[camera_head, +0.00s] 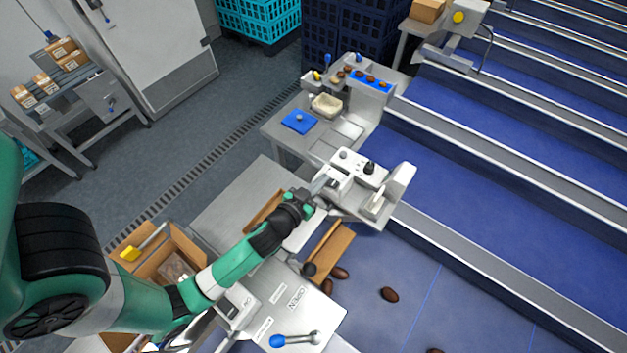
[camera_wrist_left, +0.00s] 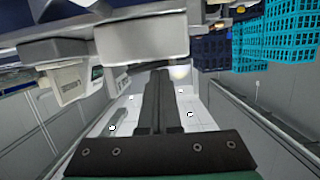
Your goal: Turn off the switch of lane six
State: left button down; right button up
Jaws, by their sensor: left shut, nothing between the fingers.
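In the left wrist view the shut fingers (camera_wrist_left: 158,88) point ahead below a pale box-shaped housing (camera_wrist_left: 142,41). My right gripper does not show.
Blue lanes (camera_head: 470,185) with metal dividers fill the right. Several dates (camera_head: 389,294) lie on the nearest lane. A wooden piece (camera_head: 332,252) and a blue-handled lever (camera_head: 295,340) are near my arm. A cardboard box (camera_head: 183,250) stands left. A blue pad (camera_head: 299,121) lies on the farther table.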

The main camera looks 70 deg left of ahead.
pick_arm(q)
notch_tip(320, 180, up, 5)
jog(key=p, duration=0.4)
jog(key=s+a+f+b+v, duration=0.1)
jog(key=b+v, duration=0.1)
jog(key=v, duration=0.7)
jog(key=shift+s+d+b, duration=0.2)
jog(key=shift+s+b, duration=0.05)
jog(key=shift+b, duration=0.15)
